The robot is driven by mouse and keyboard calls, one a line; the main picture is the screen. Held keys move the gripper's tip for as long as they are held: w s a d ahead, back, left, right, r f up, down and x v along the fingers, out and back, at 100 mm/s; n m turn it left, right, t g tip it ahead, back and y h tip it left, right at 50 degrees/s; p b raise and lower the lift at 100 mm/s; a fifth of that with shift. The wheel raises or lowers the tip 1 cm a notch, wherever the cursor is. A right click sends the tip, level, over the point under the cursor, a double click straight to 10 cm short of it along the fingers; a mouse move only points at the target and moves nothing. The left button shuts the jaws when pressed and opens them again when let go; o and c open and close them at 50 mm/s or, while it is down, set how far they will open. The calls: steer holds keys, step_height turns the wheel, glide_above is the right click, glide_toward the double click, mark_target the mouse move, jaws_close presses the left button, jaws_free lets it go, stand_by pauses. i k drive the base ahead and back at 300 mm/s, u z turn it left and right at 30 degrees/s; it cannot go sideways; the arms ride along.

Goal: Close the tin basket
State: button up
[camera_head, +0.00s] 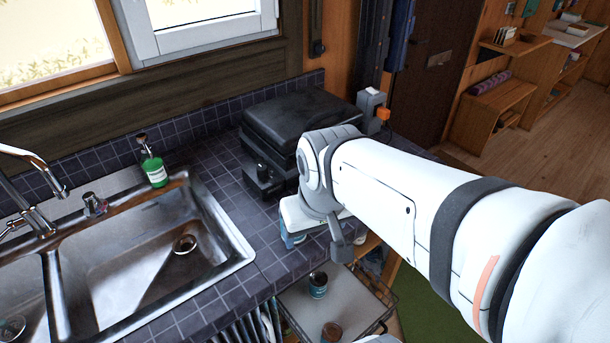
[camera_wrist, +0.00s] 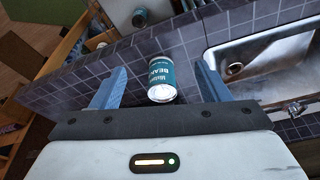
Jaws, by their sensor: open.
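The tin basket (camera_head: 352,290) is a pulled-out wire-sided tray with a grey bottom, below the counter edge. One tin (camera_head: 318,284) stands in it, and another tin (camera_head: 331,332) is near its front. The basket also shows at the top of the wrist view (camera_wrist: 117,12), with a tin (camera_wrist: 140,17) on it. My gripper (camera_wrist: 160,66) is open, pointing down over the counter edge; its blue fingers are partly hidden in the head view (camera_head: 292,239). A teal-labelled bean tin (camera_wrist: 160,77) is seen between the fingers, with gaps on both sides.
The dark tiled counter (camera_head: 215,300) holds a steel sink (camera_head: 130,270) at left, a green soap bottle (camera_head: 154,170) and a black lidded appliance (camera_head: 295,125) behind my gripper. Dishes (camera_head: 255,328) stand in a rack left of the basket. Floor is open at right.

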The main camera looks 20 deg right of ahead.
mark_target(360, 313)
steer(key=u, duration=0.1)
steer(key=k, duration=1.45)
steer(key=z, duration=0.45)
steer(key=i, duration=1)
steer(key=u, duration=0.55)
steer(key=k, duration=0.3)
steer(key=u, duration=0.3)
